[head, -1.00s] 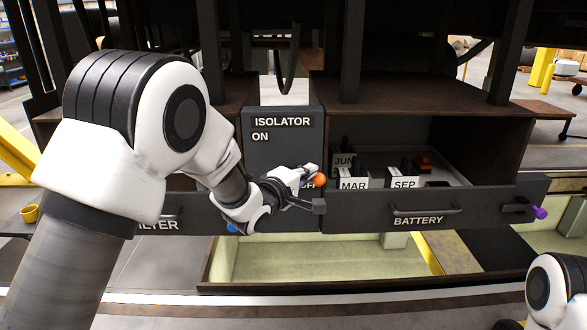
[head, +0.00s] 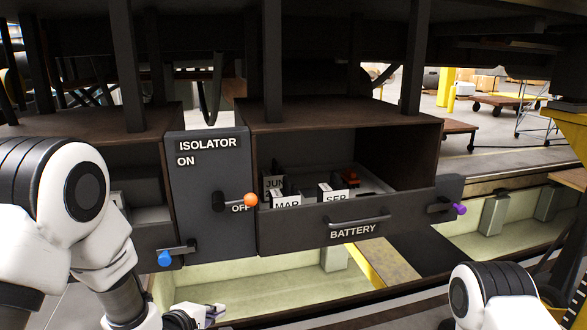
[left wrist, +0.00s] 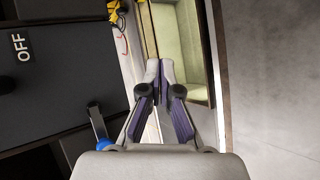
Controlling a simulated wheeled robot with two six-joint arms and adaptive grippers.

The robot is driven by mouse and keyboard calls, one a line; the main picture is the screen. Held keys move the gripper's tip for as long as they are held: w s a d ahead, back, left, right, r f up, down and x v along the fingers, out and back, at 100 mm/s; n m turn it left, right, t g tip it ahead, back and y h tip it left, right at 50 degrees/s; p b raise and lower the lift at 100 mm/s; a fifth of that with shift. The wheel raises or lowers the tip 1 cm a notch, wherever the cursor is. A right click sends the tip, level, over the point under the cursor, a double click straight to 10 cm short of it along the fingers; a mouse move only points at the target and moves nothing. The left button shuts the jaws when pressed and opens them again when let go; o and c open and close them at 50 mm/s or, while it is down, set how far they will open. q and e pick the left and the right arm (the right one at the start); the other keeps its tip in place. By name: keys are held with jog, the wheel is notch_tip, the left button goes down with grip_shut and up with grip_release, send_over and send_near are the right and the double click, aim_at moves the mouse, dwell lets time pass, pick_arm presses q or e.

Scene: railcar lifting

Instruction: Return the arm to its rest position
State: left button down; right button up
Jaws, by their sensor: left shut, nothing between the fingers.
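My left arm comes in from the left in the head view. My left gripper (head: 212,312) is low, near the bottom edge, in front of and below the isolator panel (head: 208,160). In the left wrist view its fingers (left wrist: 159,72) are shut with nothing between them. The isolator handle with its orange knob (head: 250,200) sits beside the OFF label, clear of the gripper. My right arm shows at the lower right; its gripper is out of view.
The open battery drawer (head: 345,238) holds several tagged blocks and has a purple-knobbed latch (head: 459,209). A blue-knobbed latch (head: 165,258) is at the lower left, above my left gripper. The pale pit (head: 250,290) lies below the boxes.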

pick_arm(q)
jog(key=s+a+f+m+g+y+b, duration=0.1)
jog(key=s+f+g, duration=0.2)
jog(key=s+f, duration=0.55)
jog(key=s+a+f+g+y+b, duration=0.15)
jog(key=s+f, duration=0.45)
jog(key=f, duration=0.6)
jog(key=s+a+f+m+g, duration=0.2)
jog(key=s+f+m+g, duration=0.1)
jog(key=s+m, duration=0.4)
jog(key=s+a+f+m+g+y, duration=0.1)
jog(key=s+a+f+m+g, duration=0.1)
jog(key=s+m, duration=0.5)
jog(key=s+f+g, duration=0.1)
jog(key=s+f, duration=0.1)
jog(key=s, duration=0.4)
jog(key=shift+a+f+g, duration=0.15)
jog(key=shift+f+g, duration=0.2)
pick_arm(e)
notch_tip(320, 180, down, 3)
